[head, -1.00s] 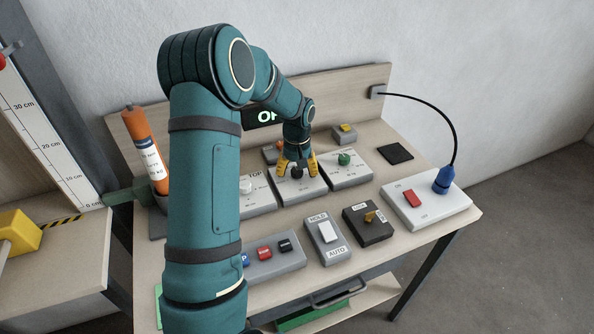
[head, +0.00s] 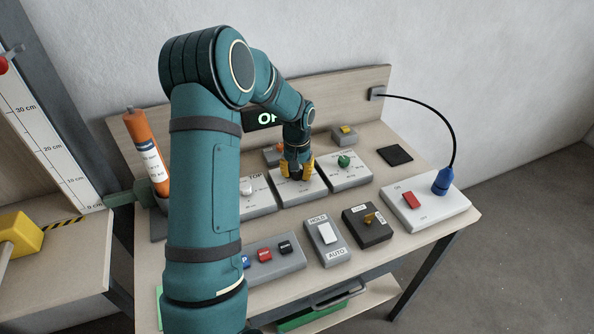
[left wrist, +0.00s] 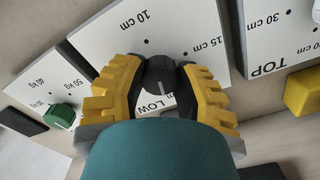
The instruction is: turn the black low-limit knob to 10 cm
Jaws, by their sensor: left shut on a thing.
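The black low-limit knob (left wrist: 160,74) stands on the white-topped plate marked LOW (left wrist: 195,45), with dots at 10 cm and 15 cm. My left gripper (left wrist: 161,82) is shut on the knob, with a yellow-backed finger on each side. A pale line on the knob points toward the LOW lettering, away from the 10 cm mark. In the head view my left gripper (head: 298,169) is over the middle dial box (head: 302,197) and mostly hides the knob. My right gripper is in neither view.
The TOP box with a white knob (head: 246,186) and a box with a green knob (head: 344,161) stand on either side. In front are a HOLD/AUTO switch (head: 327,232), a black lock box (head: 369,225) and push buttons (head: 264,254). A display is partly hidden behind my arm.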

